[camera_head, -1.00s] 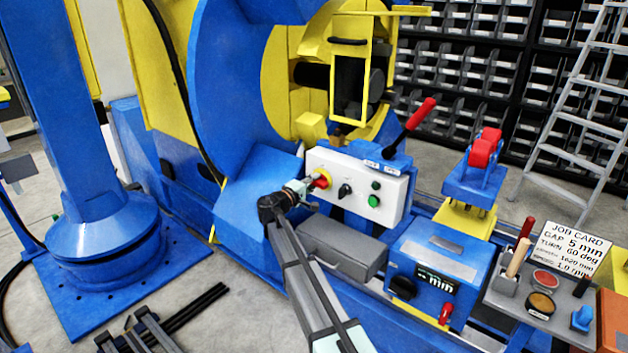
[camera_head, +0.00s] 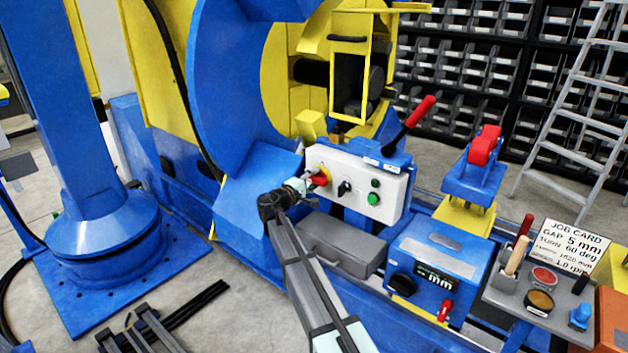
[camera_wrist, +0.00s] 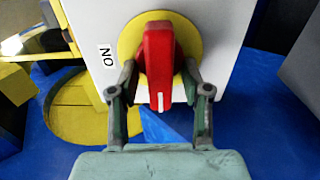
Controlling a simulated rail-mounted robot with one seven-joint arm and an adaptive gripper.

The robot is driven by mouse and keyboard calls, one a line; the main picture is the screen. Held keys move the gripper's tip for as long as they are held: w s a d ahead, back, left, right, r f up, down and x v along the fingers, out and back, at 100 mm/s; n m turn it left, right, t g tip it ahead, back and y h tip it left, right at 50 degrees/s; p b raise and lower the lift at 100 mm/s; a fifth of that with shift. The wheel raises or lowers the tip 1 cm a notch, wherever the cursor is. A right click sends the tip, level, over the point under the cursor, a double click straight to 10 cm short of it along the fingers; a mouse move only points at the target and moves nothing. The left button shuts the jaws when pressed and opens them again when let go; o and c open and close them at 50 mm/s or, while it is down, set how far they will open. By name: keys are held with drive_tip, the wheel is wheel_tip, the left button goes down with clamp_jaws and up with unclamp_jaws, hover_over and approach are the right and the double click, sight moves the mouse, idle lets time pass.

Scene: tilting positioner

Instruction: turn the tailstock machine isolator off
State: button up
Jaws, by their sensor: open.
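The isolator has a red handle (camera_wrist: 160,65) on a yellow round plate (camera_wrist: 187,42) and sits on the left of a white control box (camera_head: 345,191). The red handle also shows in the head view (camera_head: 321,178). In the wrist view its white mark points toward the bottom of the picture, and an "ON" label (camera_wrist: 107,55) is to its left. My gripper (camera_wrist: 160,82) is open, with one finger on each side of the handle. I cannot tell whether either finger touches it. In the head view my gripper (camera_head: 299,186) partly hides the isolator.
The box also carries a black knob (camera_head: 344,188) and a green button (camera_head: 373,198). A red-gripped lever (camera_head: 420,112) rises behind it. A grey block (camera_head: 340,247) lies below, and a blue readout unit (camera_head: 435,265) stands to the right.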

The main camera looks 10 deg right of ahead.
drive_tip(key=shift+s, duration=0.1)
drive_tip(key=v, duration=1.2)
